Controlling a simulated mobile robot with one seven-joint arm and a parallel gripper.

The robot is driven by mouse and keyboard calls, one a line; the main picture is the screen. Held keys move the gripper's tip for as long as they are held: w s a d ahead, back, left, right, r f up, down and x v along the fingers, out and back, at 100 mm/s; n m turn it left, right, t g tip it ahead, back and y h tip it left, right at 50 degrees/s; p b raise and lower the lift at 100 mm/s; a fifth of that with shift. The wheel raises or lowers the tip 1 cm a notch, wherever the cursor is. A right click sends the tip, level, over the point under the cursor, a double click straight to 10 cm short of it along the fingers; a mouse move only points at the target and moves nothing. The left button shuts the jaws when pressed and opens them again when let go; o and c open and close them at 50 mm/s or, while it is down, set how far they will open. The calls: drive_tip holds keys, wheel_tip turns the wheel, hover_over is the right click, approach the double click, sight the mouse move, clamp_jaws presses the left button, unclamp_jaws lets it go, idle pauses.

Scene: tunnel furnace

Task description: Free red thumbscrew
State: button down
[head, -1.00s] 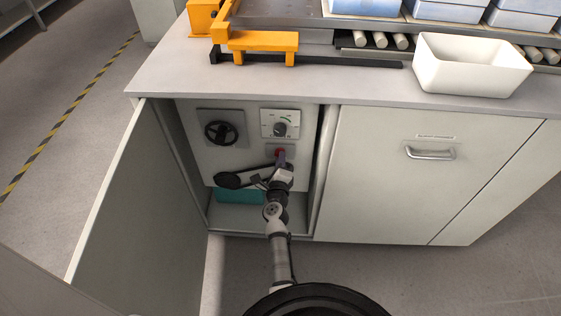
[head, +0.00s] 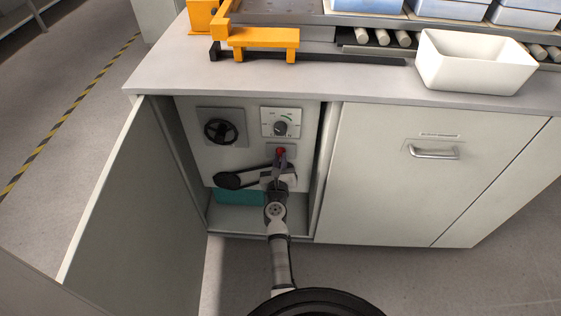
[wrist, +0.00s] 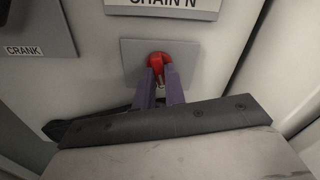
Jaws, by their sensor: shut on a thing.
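The red thumbscrew (head: 281,151) sits on a small grey plate inside the open cabinet, below the white dial. In the wrist view the red thumbscrew (wrist: 160,62) shows at the middle of its grey plate (wrist: 131,50). My gripper (head: 280,160) reaches into the cabinet from below. In the wrist view both purple fingers of my gripper (wrist: 159,78) are closed on the lower part of the red thumbscrew, which partly hides it. The threaded part of the screw is not visible.
A black handwheel (head: 221,131) and a dial (head: 281,122) are on the panel above. A dark arm-like part (head: 236,180) lies left of my gripper. A teal box (head: 233,197) rests on the cabinet floor. The open door (head: 130,205) stands at left.

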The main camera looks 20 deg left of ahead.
drive_tip(key=shift+r+m, duration=0.1)
drive_tip(key=shift+m, duration=0.5)
drive_tip(key=c, duration=1.5)
unclamp_jaws()
drive_tip(key=shift+o, duration=0.2)
drive_tip(key=shift+s, duration=0.1)
